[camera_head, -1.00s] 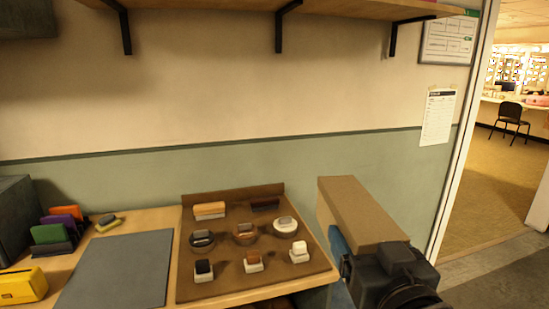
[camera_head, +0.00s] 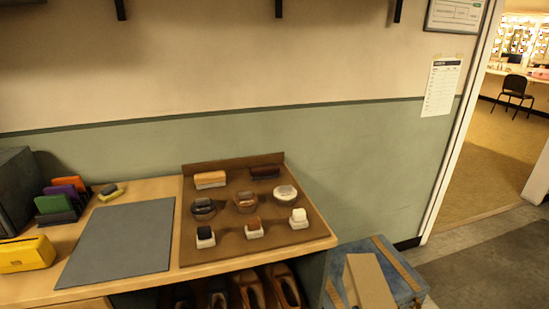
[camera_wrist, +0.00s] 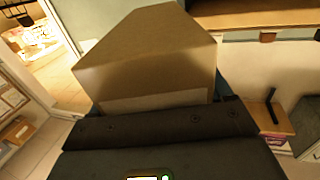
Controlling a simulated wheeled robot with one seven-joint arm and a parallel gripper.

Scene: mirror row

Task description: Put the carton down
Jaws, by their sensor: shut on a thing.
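The carton is a plain brown box (camera_head: 367,282) at the bottom edge of the head view, in front of or over a blue trunk (camera_head: 398,282) with tan straps. I cannot tell whether it touches the trunk lid. In the wrist view the carton (camera_wrist: 150,55) fills the upper middle, directly ahead of my dark gripper (camera_wrist: 160,125). My gripper is shut on the carton; the carton hides its fingertips. My gripper is out of the head view.
A wooden bench with a grey mat (camera_head: 120,240) and a brown board (camera_head: 290,245) of brushes and tins stands left of the trunk. Shoes (camera_head: 285,285) sit under it. A doorway (camera_head: 490,160) opens at right, with clear floor (camera_head: 470,255) before it.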

